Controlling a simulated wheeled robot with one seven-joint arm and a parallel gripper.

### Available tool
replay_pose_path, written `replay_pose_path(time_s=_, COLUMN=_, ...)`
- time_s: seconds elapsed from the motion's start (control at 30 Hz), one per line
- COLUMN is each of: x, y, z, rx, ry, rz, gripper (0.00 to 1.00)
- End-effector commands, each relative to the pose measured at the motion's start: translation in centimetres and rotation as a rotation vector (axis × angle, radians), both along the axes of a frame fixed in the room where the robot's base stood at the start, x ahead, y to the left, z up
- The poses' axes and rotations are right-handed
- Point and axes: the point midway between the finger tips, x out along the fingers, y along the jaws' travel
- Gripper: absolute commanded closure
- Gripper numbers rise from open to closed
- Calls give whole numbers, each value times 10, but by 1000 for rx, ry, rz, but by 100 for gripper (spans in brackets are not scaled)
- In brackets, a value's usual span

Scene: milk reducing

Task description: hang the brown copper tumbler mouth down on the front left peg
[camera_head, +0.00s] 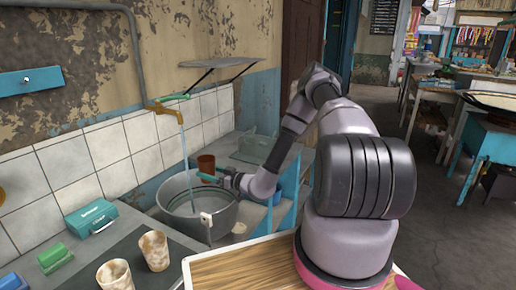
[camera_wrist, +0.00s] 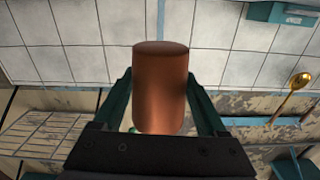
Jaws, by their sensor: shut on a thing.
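The brown copper tumbler (camera_head: 206,163) is in my gripper (camera_head: 212,177), held up over the far rim of the large metal pot in the head view. It looks upright there, with a darker upper end. In the wrist view the tumbler (camera_wrist: 160,88) stands between the two teal fingers of my gripper (camera_wrist: 160,105), one on each side. The gripper is shut on it. I cannot make out the front left peg in either view.
Water runs from a brass tap (camera_head: 166,110) into the metal pot (camera_head: 224,219). Two stained cups (camera_head: 155,250) (camera_head: 115,275) and a teal box (camera_head: 91,217) stand at the near left. A wall shelf (camera_head: 217,66) is above. A wooden board (camera_head: 235,268) lies in front.

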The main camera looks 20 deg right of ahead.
Motion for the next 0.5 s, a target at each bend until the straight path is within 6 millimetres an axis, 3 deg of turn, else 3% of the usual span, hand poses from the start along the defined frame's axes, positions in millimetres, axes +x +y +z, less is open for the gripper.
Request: replay_pose_path(time_s=0.5, x=4, y=-6, z=7, rx=5, ry=-3, rz=-31, gripper=83)
